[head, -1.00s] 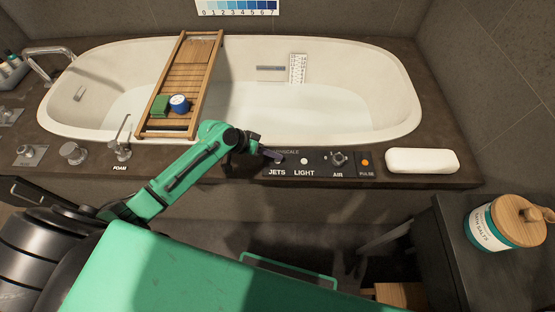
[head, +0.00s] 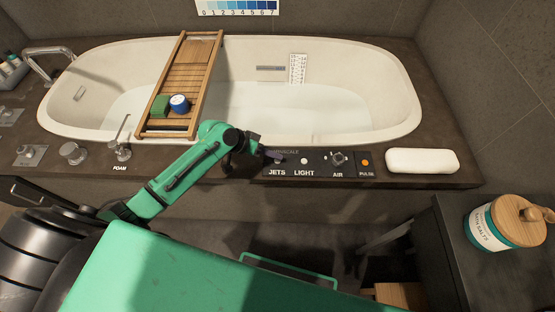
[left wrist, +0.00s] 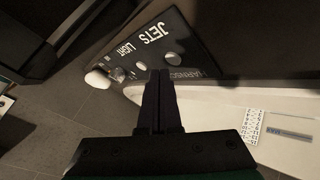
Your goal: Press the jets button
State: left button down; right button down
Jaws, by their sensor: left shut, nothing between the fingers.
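The dark control panel (head: 320,162) is set in the tub's front ledge, with JETS, LIGHT, AIR and PULSE labels. My left gripper (head: 274,157) is over its left end, above the JETS label, and hides much of the jets button's place in the head view. In the left wrist view the gripper (left wrist: 160,73) is shut and empty. Its tips are close beside a round grey button, which looks like the jets button (left wrist: 172,59). I cannot tell whether they touch. My right gripper is not in view.
The light button (head: 304,161), air knob (head: 338,158) and orange pulse button (head: 365,162) lie to the right. A white block (head: 422,161) rests on the ledge beyond them. The bathtub (head: 345,125) with a wooden tray (head: 190,75) is behind. A bath salts jar (head: 505,225) stands at right.

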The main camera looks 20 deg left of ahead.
pick_arm(q)
jog(key=shift+f, duration=0.4)
jog(key=shift+f+b, duration=0.4)
dwell(0.6)
jog(key=shift+r, duration=0.1)
jog(key=shift+r+p, duration=0.7)
jog(key=shift+p, duration=0.2)
notch_tip(320, 180, up, 5)
jog(key=p, duration=0.5)
jog(key=shift+r, duration=0.1)
jog(key=shift+s, duration=0.1)
dwell(0.4)
